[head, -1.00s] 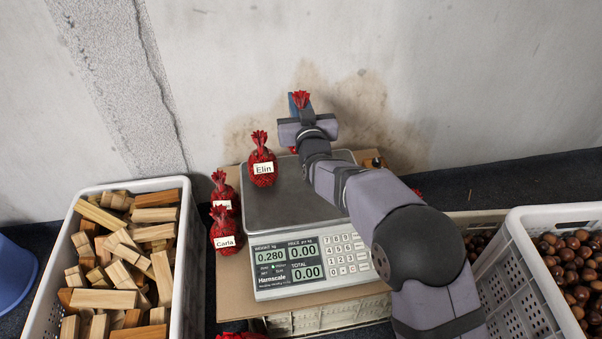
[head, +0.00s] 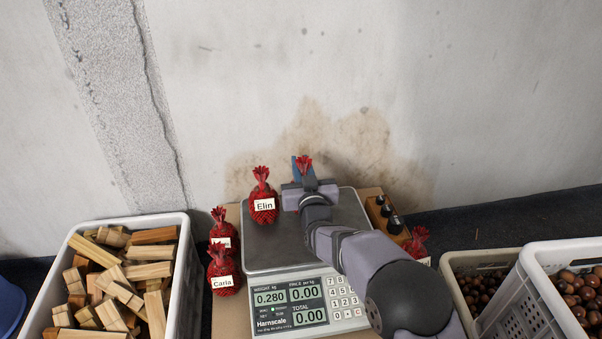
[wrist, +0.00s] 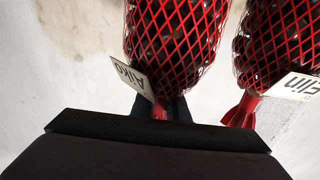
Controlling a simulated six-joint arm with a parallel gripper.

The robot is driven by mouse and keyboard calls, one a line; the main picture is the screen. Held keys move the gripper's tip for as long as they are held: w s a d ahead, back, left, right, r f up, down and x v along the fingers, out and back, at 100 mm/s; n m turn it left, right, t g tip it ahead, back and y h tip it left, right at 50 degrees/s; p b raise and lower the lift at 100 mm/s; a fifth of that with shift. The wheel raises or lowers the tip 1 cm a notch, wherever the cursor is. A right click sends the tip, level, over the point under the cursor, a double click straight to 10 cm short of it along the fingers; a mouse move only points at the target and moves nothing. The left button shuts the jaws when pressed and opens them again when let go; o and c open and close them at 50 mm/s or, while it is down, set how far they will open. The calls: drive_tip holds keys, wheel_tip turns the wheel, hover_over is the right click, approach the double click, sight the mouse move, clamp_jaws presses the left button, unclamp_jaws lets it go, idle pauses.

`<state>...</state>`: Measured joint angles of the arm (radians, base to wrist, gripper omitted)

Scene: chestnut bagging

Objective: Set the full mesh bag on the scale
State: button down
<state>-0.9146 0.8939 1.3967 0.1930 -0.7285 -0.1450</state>
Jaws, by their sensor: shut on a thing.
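My gripper (head: 304,168) is shut on the gathered neck of a red mesh bag labelled Aiko, above the rear of the scale. In the wrist view the Aiko bag (wrist: 172,40) looks full of dark chestnuts. In the head view only its red top shows; my arm hides its body, so I cannot tell whether it touches the plate. The scale (head: 283,255) has a grey plate and reads 0.280. A full bag labelled Elin (head: 263,191) stands upright at the plate's rear left. It also shows close beside the Aiko bag in the wrist view (wrist: 285,45).
Two red bags, one labelled Carla (head: 222,265), stand left of the scale. Another bag (head: 417,241) is at right, near a wooden block with dark weights (head: 384,216). A wood-block crate (head: 186,285) is at left, chestnut crates (head: 527,270) at right. The front plate is clear.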

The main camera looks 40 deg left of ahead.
drive_tip(key=shift+f, duration=0.75)
drive_tip(key=c, duration=2.2)
unclamp_jaws()
drive_tip(key=shift+f, duration=0.15)
drive_tip(key=o, duration=0.5)
drive_tip(key=shift+r, duration=0.3)
drive_tip(key=shift+p+v, duration=1.5)
drive_tip(key=shift+v, duration=4.5)
